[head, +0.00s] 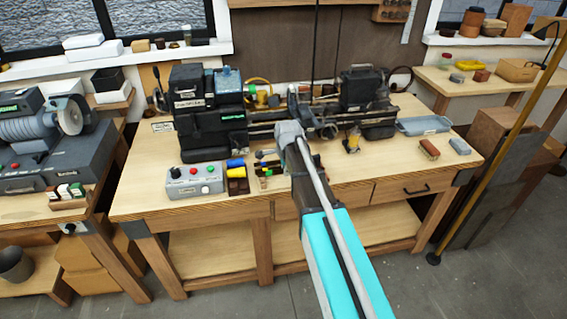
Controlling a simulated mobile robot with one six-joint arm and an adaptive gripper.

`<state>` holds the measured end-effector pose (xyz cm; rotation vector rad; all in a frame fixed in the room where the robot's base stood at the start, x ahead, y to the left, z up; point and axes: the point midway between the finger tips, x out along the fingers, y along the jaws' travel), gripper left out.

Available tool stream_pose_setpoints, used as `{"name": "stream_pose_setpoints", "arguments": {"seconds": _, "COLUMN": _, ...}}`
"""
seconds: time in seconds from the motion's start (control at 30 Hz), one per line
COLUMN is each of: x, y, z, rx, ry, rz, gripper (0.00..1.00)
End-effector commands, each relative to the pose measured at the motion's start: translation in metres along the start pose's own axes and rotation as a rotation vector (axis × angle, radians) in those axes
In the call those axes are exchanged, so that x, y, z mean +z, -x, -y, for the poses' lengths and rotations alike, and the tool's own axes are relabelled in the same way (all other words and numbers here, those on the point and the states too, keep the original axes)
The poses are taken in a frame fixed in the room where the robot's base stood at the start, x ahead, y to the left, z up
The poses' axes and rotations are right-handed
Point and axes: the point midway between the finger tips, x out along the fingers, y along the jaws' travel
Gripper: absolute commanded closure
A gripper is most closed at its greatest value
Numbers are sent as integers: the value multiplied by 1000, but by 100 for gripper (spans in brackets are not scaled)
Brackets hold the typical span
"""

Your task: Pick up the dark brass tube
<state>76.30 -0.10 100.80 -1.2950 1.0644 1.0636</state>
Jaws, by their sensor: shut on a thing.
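A thin dark upright rod (314,42), which looks like the dark brass tube, rises in front of the wall panel to the picture's top edge. Its lower end is lost among the parts around my gripper (300,100). My gripper is above the middle of the workbench, in front of the lathe, at the far end of my arm. It is shut on what appears to be this tube. The fingers are small and partly hidden, so the exact contact does not show.
The lathe (205,115) fills the back of the workbench (150,205). A control box (195,181) stands at front left. A blue-grey tray (424,126) lies at right. A tall brass-coloured pole (500,144) stands slanted in the picture, right of the bench.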

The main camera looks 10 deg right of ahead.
Motion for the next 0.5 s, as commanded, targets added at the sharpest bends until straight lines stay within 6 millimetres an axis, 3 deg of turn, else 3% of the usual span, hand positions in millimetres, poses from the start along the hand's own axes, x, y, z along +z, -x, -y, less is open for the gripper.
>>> {"name": "stream_pose_setpoints", "arguments": {"seconds": 0.03, "x": 0, "y": 13, "z": -16, "rx": 0, "ry": 0, "rz": 0, "gripper": 100}}
{"name": "stream_pose_setpoints", "arguments": {"seconds": 0.2, "x": 0, "y": 30, "z": -41, "rx": 0, "ry": 0, "rz": 0, "gripper": 100}}
{"name": "stream_pose_setpoints", "arguments": {"seconds": 0.5, "x": 1, "y": 44, "z": -64, "rx": 0, "ry": 0, "rz": 0, "gripper": 100}}
